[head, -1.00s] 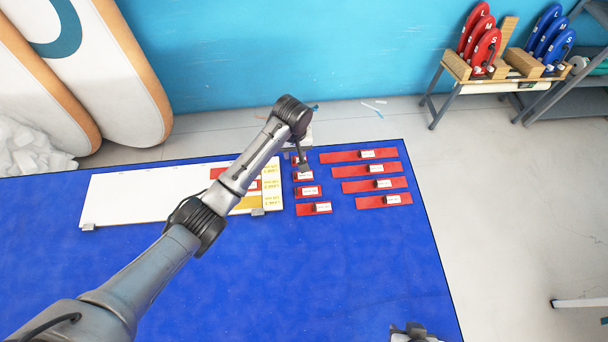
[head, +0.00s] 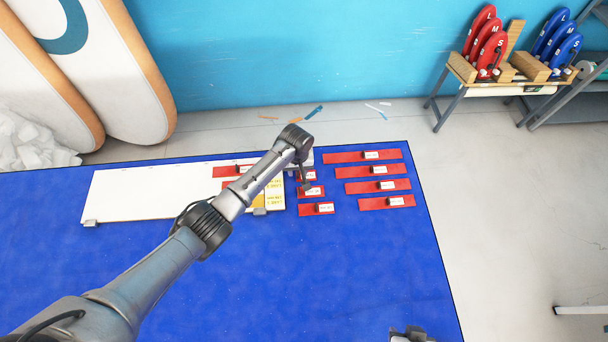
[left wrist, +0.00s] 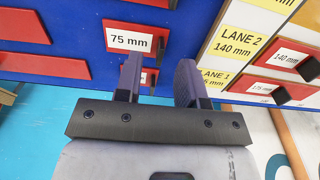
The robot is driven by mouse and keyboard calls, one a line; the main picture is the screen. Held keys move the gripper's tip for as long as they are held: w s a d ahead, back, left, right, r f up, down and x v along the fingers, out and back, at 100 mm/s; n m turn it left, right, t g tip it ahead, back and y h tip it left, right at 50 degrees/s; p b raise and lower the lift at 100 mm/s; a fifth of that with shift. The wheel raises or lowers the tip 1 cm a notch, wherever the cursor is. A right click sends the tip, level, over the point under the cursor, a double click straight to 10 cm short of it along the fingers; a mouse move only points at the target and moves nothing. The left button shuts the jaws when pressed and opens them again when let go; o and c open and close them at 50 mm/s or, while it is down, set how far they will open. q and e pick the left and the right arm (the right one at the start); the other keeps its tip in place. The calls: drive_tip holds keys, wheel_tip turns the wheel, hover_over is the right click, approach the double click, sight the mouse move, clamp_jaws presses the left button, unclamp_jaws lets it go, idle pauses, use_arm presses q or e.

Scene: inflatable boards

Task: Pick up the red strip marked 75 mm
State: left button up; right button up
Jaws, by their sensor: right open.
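The red strip marked 75 mm (left wrist: 112,38) shows in the left wrist view, with its white label readable, lying flat on the blue mat. My left gripper (left wrist: 158,65) is open and empty above the mat, its fingertips just below this strip in the picture. Another small red strip (left wrist: 151,78) is partly hidden behind the fingers. In the head view my left gripper (head: 305,186) hangs over the column of short red strips and partly covers it; the labels are too small to read there. My right gripper (head: 410,333) is open at the bottom edge, apart from the strips.
A white board (head: 150,192) with yellow lane labels (head: 274,198) and red strips lies left of the short strips. Longer red strips (head: 350,187) lie to the right. The front of the blue mat (head: 300,280) is clear. A rack (head: 465,72) stands at the back right.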

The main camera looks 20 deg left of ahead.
use_arm(q)
drive_tip(key=shift+f, duration=1.2)
clamp_jaws()
